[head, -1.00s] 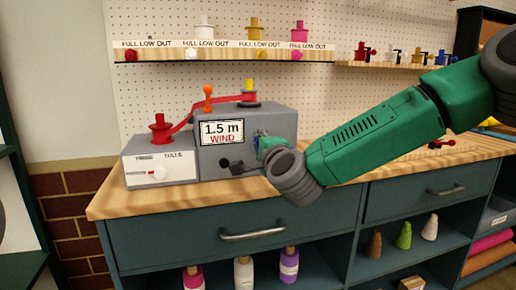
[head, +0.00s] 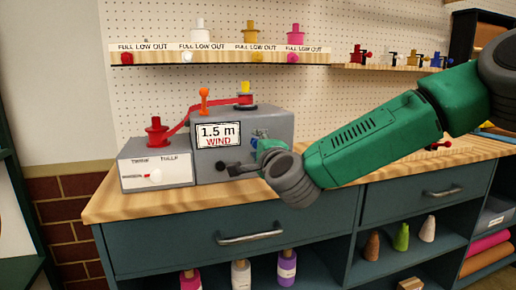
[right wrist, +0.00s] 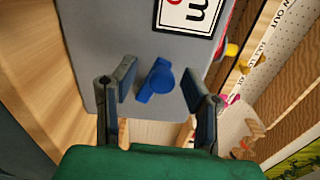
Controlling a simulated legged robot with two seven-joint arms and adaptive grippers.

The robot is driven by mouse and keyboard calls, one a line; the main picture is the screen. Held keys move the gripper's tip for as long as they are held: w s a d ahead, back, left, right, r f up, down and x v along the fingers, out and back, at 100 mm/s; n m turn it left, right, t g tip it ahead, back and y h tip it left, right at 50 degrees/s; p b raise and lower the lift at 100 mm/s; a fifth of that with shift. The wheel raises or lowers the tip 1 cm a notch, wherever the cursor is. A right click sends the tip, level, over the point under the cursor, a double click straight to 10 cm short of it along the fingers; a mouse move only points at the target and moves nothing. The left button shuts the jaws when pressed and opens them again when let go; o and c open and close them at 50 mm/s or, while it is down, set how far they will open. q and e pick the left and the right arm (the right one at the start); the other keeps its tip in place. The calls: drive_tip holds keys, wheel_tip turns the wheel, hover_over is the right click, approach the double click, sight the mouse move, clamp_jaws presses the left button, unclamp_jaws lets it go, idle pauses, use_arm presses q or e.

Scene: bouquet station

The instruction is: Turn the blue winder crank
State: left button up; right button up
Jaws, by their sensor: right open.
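The winder is a grey box (head: 270,122) with a "1.5 m WIND" sign (head: 219,135), standing on the wooden counter. In the right wrist view its blue crank (right wrist: 155,82) sticks out from the grey face (right wrist: 120,35), below the sign. My right gripper (right wrist: 158,90) is open, with one finger on each side of the crank and a gap to each. In the head view my right gripper (head: 248,154) is at the winder's front right, and the hand largely hides the crank there. My left gripper is not in view.
A lower grey box (head: 160,172) with a red spool (head: 156,131) stands left of the winder. A red ribbon (head: 178,125) runs between them. An orange-topped post (head: 204,100) rises beside it. A spool shelf (head: 220,58) hangs above. The front counter strip is clear.

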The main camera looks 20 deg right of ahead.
drive_tip(key=s, duration=1.2)
drive_tip(key=shift+d, duration=0.25)
drive_tip(key=shift+w+f, duration=0.1)
drive_tip(key=s+f+n+g+y+p, duration=0.1)
drive_tip(key=s+f+n+g, duration=0.5)
drive_tip(key=f, duration=0.9)
drive_tip(key=s+f+n+g+y+p, duration=0.1)
drive_tip(key=s+f+n+g, duration=0.35)
drive_tip(key=f, duration=1.15)
drive_tip(key=s+d+f+n+g+h+p, duration=0.1)
drive_tip(key=s+d+f+n+g, duration=0.2)
drive_tip(key=s, duration=0.9)
drive_tip(key=s+d+f+n+g+h+p, duration=0.1)
drive_tip(key=s+d+f+n+g, duration=0.3)
drive_tip(key=s+d+f, duration=0.3)
drive_tip(key=s+f+n, duration=0.1)
drive_tip(key=s, duration=0.4)
drive_tip(key=shift+s+d+f+n+h, duration=0.15)
drive_tip(key=shift+s+d+n+h, duration=0.15)
drive_tip(key=shift+s+n, duration=0.1)
